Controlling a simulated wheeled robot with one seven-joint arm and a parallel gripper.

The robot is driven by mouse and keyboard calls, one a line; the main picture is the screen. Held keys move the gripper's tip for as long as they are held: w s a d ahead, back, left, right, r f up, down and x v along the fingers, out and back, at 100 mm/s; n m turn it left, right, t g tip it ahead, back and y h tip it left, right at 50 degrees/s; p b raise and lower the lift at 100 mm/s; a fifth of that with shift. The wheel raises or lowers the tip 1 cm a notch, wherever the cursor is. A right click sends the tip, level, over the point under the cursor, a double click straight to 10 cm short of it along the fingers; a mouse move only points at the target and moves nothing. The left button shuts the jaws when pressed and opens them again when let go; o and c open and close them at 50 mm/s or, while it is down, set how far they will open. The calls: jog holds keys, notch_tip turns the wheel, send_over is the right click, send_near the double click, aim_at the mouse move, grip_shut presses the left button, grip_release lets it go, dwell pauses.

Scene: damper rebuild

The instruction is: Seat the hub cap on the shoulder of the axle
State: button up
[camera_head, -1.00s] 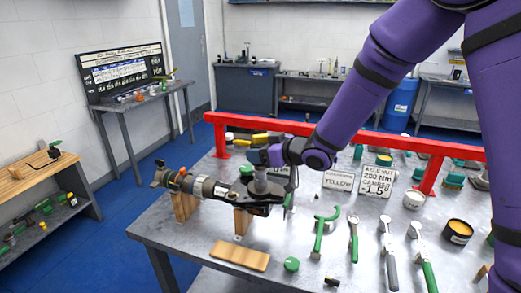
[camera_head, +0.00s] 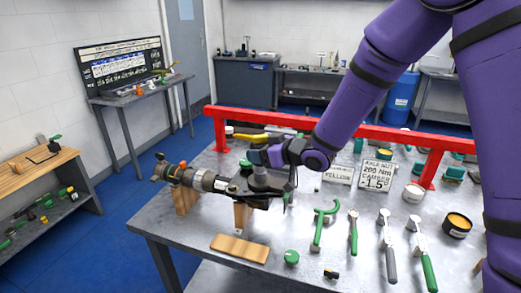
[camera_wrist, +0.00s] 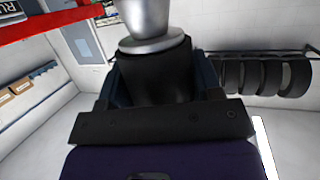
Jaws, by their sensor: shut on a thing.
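The axle assembly (camera_head: 208,181) lies across the left of the metal table, held up by wooden blocks (camera_head: 185,199). My gripper (camera_head: 258,192) is at the right end of the assembly and is shut on what seems to be the hub cap. The jaws and that end of the axle overlap, so I cannot tell whether the cap touches the shoulder. A silver round metal piece with a flange (camera_wrist: 152,43) shows at the top of the wrist view, beyond a dark tapered part. I cannot tell whether it is held or part of the axle.
A wooden board (camera_head: 240,248) and a green round cap (camera_head: 291,257) lie in front. A green hooked wrench (camera_head: 319,226) and other tools lie to the right. A red rail (camera_head: 350,135) runs along the back.

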jog(key=shift+f, duration=0.7)
jog(key=o, duration=1)
jog(key=v, duration=1)
jog(key=shift+s+d+r, duration=0.15)
jog(key=shift+s+d, duration=0.1)
jog(key=shift+d, duration=0.05)
